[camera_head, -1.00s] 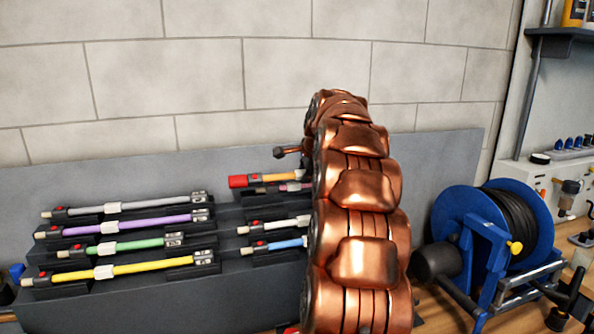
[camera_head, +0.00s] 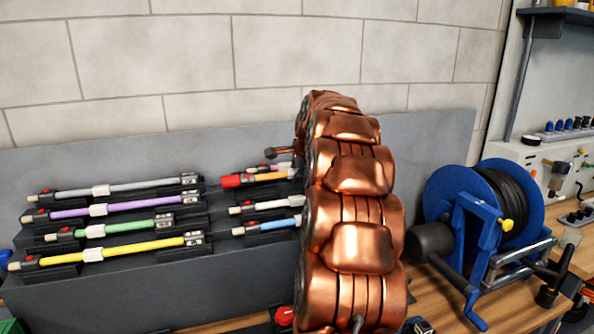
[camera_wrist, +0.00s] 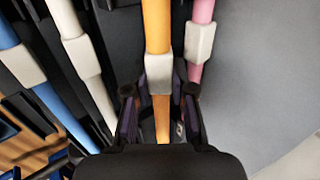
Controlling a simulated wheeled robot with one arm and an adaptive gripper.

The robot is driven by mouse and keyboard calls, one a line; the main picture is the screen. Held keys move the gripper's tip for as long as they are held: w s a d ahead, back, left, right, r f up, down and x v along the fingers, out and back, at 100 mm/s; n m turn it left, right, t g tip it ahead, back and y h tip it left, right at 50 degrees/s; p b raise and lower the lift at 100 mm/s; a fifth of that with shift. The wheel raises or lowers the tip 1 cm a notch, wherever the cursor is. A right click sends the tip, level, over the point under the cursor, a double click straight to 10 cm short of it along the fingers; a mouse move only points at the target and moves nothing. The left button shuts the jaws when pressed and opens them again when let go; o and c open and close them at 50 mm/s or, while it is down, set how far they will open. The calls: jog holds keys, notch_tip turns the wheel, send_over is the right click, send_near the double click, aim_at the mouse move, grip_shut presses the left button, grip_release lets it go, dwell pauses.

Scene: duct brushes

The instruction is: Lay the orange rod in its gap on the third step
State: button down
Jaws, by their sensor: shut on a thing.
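The orange rod (camera_head: 270,177) has a red left end and lies level over the stepped rack (camera_head: 120,290). It is between the pink rod (camera_head: 256,168) behind and the white rod (camera_head: 248,208) in front, at the third step from the bottom. Whether it touches its holders I cannot tell. My gripper (camera_wrist: 159,90) is shut on the orange rod (camera_wrist: 157,28), at and just below its pale collar in the wrist view. My copper-coloured arm hides the gripper and the rod's right part in the head view.
The blue rod (camera_head: 272,228) lies on the lowest step at right. Grey (camera_head: 130,190), purple (camera_head: 125,209), green (camera_head: 130,228) and yellow (camera_head: 130,252) rods fill the left column. A blue cable reel (camera_head: 460,215) stands right of my arm. A wall is behind.

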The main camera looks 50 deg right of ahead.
jog(key=shift+w+d+g+y+p, duration=0.1)
jog(key=shift+g+y+p, duration=0.75)
jog(key=shift+p, duration=1.8)
jog(key=shift+f+g+y+p, duration=0.1)
jog(key=shift+g+y+p, duration=0.15)
jog(key=shift+g+p, duration=1.25)
jog(key=shift+w+t+p, duration=0.1)
jog(key=shift+t+p, duration=0.15)
jog(key=shift+p, duration=0.45)
jog(key=shift+p, duration=0.4)
jog(key=shift+g+y+p, duration=0.3)
jog(key=shift+g+p, duration=0.1)
jog(key=shift+w+d+g, duration=0.1)
jog(key=shift+d+g, duration=0.05)
jog(key=shift+g, duration=0.15)
jog(key=shift+y, duration=0.3)
